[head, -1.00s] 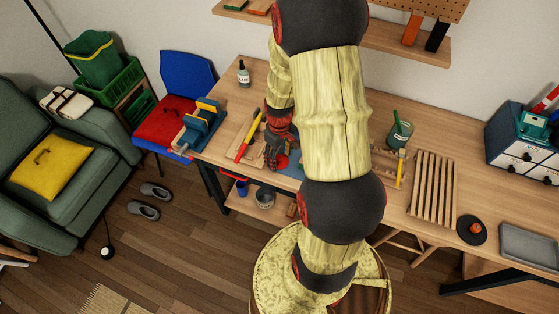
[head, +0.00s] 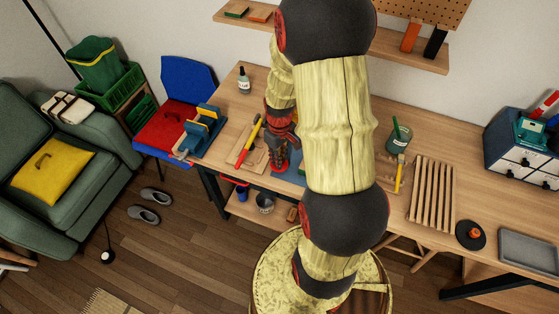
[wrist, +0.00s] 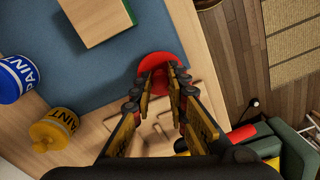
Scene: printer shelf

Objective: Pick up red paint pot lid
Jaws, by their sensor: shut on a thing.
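The red paint pot lid (wrist: 160,62) is a round red disc in the wrist view, at the tips of my gripper (wrist: 161,76). The fingers are closed in on it, and their tips cover its lower part. It lies over or at the edge of the blue mat; I cannot tell whether it is lifted. In the head view my gripper (head: 279,163) points down at the workbench, partly behind my arm. There the lid is too small and hidden to make out clearly.
A blue paint pot (wrist: 16,78) and a yellow paint pot (wrist: 56,130) stand at the left in the wrist view. A wooden block (wrist: 108,18) lies on the blue mat (wrist: 75,75).

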